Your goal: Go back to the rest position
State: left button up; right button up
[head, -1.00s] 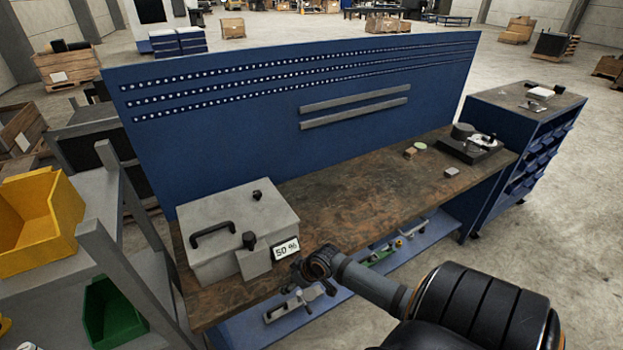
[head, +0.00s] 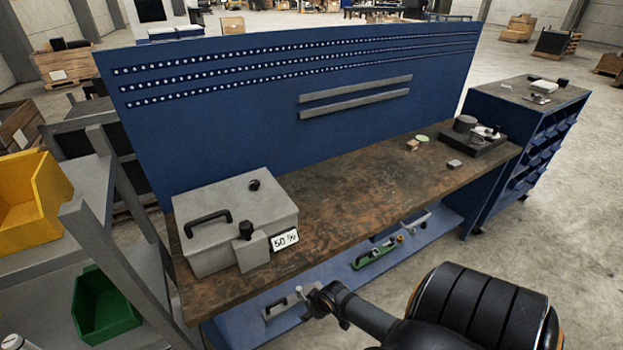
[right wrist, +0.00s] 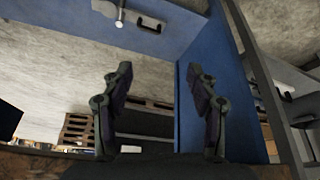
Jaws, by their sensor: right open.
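My right gripper (head: 318,300) is low in front of the workbench's near edge, at the lower middle of the head view. In the right wrist view my right gripper (right wrist: 158,75) has its two fingers wide apart with nothing between them. My left gripper is not in view. A grey box (head: 225,215) with a black handle and a small "50 %" display (head: 285,240) stands on the left end of the workbench, apart from the gripper.
The brown worktop (head: 350,200) is mostly clear in the middle. A dark device (head: 472,140) and small blocks sit at its right end. A blue lower shelf (head: 340,268) holds tools near my gripper. A grey rack with a green bin (head: 105,305) stands at left.

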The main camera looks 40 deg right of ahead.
dwell(0.5)
jog(key=s+f+m+g+h, duration=0.1)
jog(key=s+f+g, duration=0.1)
jog(key=s+f, duration=1)
jog(key=s+a+f, duration=0.3)
jog(key=s+f, duration=0.2)
jog(key=s, duration=0.3)
jog(key=s+a+f+g+b, duration=0.1)
jog(key=s+a+f, duration=0.2)
jog(key=s+f, duration=0.2)
jog(key=s, duration=0.3)
jog(key=shift+g, duration=0.3)
jog(key=shift+s+a, duration=0.1)
